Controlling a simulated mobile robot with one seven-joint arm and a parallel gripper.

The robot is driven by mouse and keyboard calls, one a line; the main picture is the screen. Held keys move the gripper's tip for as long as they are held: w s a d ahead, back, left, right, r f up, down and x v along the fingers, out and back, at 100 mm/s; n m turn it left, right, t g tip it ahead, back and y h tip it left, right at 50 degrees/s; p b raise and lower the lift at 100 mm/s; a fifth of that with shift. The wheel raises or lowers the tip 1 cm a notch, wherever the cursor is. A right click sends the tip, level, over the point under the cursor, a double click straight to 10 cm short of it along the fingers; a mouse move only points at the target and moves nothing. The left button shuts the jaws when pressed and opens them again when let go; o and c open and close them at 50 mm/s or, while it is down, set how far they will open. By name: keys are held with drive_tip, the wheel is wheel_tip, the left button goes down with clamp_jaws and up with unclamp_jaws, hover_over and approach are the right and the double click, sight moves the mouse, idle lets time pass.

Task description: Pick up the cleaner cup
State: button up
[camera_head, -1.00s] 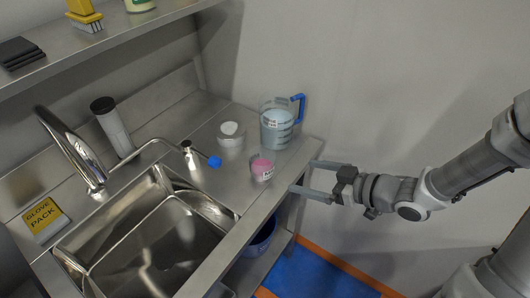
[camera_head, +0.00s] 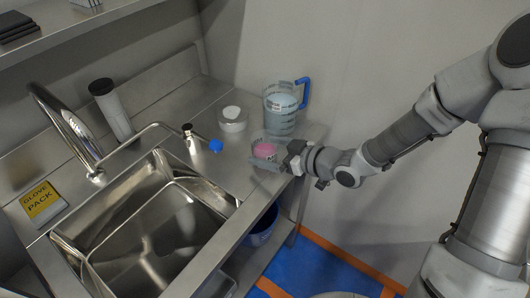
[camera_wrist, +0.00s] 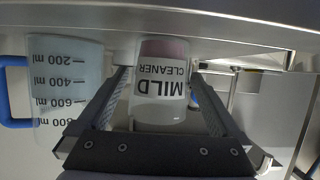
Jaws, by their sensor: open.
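The cleaner cup (camera_wrist: 160,82) is a small clear cup with pink contents and a white label reading "MILD CLEANER", upside down in the wrist view. In the head view the cup (camera_head: 264,151) stands on the steel counter, right of the sink. My gripper (camera_head: 268,152) is at the cup, with its fingers on either side of it. In the wrist view the two fingers of my gripper (camera_wrist: 160,90) are spread, with the cup between them. I cannot tell whether either finger touches it.
A measuring jug (camera_head: 281,112) with a blue handle stands just behind the cup. The sink (camera_head: 150,225) is at front left, and the counter edge runs beside my gripper.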

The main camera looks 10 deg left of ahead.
sight(256, 144)
drive_tip(key=x, duration=0.4)
drive_tip(key=shift+a+r, duration=0.1)
drive_tip(key=shift+r, duration=0.1)
drive_tip(key=c, duration=1.3)
drive_tip(key=shift+r, duration=0.1)
drive_tip(key=shift+r, duration=0.5)
drive_tip(key=r, duration=0.2)
drive_tip(key=d+r+p, duration=0.1)
drive_tip(key=r, duration=0.1)
drive_tip(key=shift+w+d, duration=0.1)
drive_tip(key=shift+d, duration=0.05)
drive_tip(key=d+r+p, duration=0.1)
drive_tip(key=d+r, duration=0.1)
drive_tip(key=d, duration=0.1)
drive_tip(key=d+r+p, duration=0.1)
drive_tip(key=d+r, duration=0.1)
drive_tip(key=d, duration=0.2)
drive_tip(key=d+r+p, duration=0.1)
drive_tip(key=d+p, duration=0.1)
drive_tip(key=d, duration=0.1)
drive_tip(key=shift+s+d+r, duration=0.2)
drive_tip(key=shift+d+r, duration=0.05)
drive_tip(key=shift+r, duration=0.15)
